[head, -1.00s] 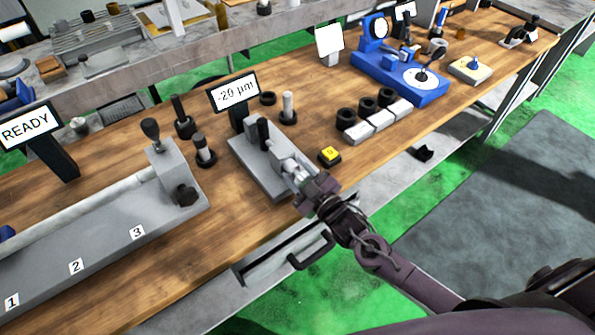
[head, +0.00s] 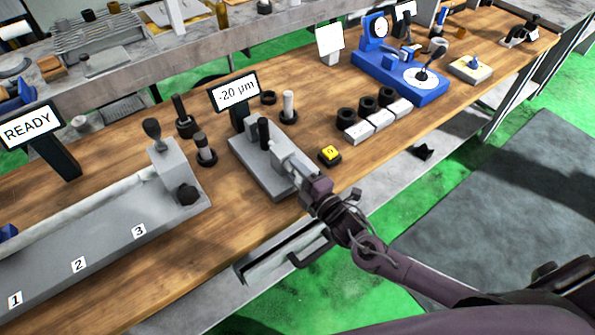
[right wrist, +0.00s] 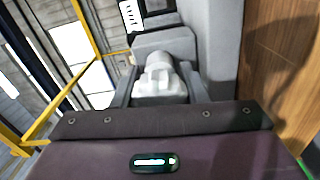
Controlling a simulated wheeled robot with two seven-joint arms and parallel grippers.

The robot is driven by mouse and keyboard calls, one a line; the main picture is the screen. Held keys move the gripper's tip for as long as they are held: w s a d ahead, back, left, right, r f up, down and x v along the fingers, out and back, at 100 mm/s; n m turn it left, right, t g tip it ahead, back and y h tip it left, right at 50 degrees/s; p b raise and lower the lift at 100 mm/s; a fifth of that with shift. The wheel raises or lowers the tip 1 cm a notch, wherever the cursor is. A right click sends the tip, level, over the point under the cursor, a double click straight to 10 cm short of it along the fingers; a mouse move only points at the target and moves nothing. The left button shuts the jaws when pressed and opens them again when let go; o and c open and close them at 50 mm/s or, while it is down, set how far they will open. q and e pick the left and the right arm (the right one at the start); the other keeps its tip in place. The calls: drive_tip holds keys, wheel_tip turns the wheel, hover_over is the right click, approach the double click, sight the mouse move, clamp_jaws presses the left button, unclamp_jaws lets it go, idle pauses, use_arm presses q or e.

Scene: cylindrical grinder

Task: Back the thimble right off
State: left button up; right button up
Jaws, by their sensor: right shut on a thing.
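The thimble (right wrist: 158,82) is a pale grey ribbed knob on the end of a grey bench fixture (head: 252,160). The display (head: 234,92) behind the fixture reads -20 µm. My right gripper (head: 298,172) is at the front end of the fixture, shut on the thimble. In the right wrist view one finger of my right gripper (right wrist: 158,90) stands on each side of the thimble. In the head view the gripper hides most of the thimble. My left gripper is not in view.
A yellow button (head: 330,154) stands just right of the fixture. Dark posts (head: 204,150) stand to its left. Black rings (head: 346,116) with white blocks (head: 360,132) and a blue gauge stand (head: 410,80) are farther right. A READY display (head: 30,126) stands at left.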

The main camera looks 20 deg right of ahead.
drive_tip(key=n, duration=0.6)
drive_tip(key=shift+p, duration=0.3)
drive_tip(key=n+p, duration=0.1)
drive_tip(key=n, duration=0.5)
drive_tip(key=shift+f, duration=0.15)
drive_tip(key=shift+n, duration=0.3)
drive_tip(key=o, duration=1)
drive_tip(key=shift+s, duration=0.1)
drive_tip(key=b+v, duration=0.1)
drive_tip(key=v, duration=0.6)
drive_tip(key=shift+s+d, duration=0.15)
drive_tip(key=shift+s, duration=0.15)
